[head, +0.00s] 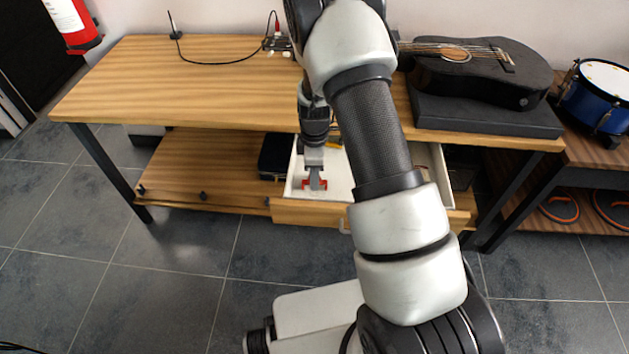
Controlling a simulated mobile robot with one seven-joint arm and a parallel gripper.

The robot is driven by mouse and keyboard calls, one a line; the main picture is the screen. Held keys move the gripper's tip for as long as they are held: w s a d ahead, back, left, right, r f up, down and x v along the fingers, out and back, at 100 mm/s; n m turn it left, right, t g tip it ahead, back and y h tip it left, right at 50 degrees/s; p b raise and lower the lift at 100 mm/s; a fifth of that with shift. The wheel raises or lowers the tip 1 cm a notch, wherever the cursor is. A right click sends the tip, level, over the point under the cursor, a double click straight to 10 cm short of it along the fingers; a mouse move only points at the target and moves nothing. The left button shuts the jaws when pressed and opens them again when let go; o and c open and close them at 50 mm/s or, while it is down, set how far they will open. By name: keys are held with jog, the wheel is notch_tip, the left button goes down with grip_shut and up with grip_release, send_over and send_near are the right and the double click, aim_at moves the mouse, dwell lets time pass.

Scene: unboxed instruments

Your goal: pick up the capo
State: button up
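My gripper (315,184) points down into the open white-lined drawer (296,190), near its left front part. Its red fingertips show spread apart, low over the drawer floor. A small grey shape shows between the fingers, and I cannot tell if it is part of the gripper or a thing in the drawer. I cannot make out the capo; my arm hides much of the drawer. A small yellow thing (333,142) lies at the back of the drawer, partly hidden, and I cannot tell what it is.
The drawer hangs under a wooden table (180,85). A black guitar (480,72) lies on a dark case (480,115) at the right. A dark box (274,156) sits on the lower shelf (200,165) left of the drawer. A blue drum (598,95) stands far right.

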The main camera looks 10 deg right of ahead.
grip_shut()
jog(key=shift+r, duration=0.1)
notch_tip(320, 180, up, 10)
jog(key=shift+r+p, duration=0.1)
jog(key=shift+p, duration=0.8)
jog(key=s+r+m+p, duration=0.4)
jog(key=r+m+p, duration=0.3)
jog(key=r, duration=0.4)
jog(key=s+r+m+p, duration=0.4)
jog(key=r+m+p, duration=0.4)
jog(key=r, duration=0.3)
jog(key=shift+p, duration=0.6)
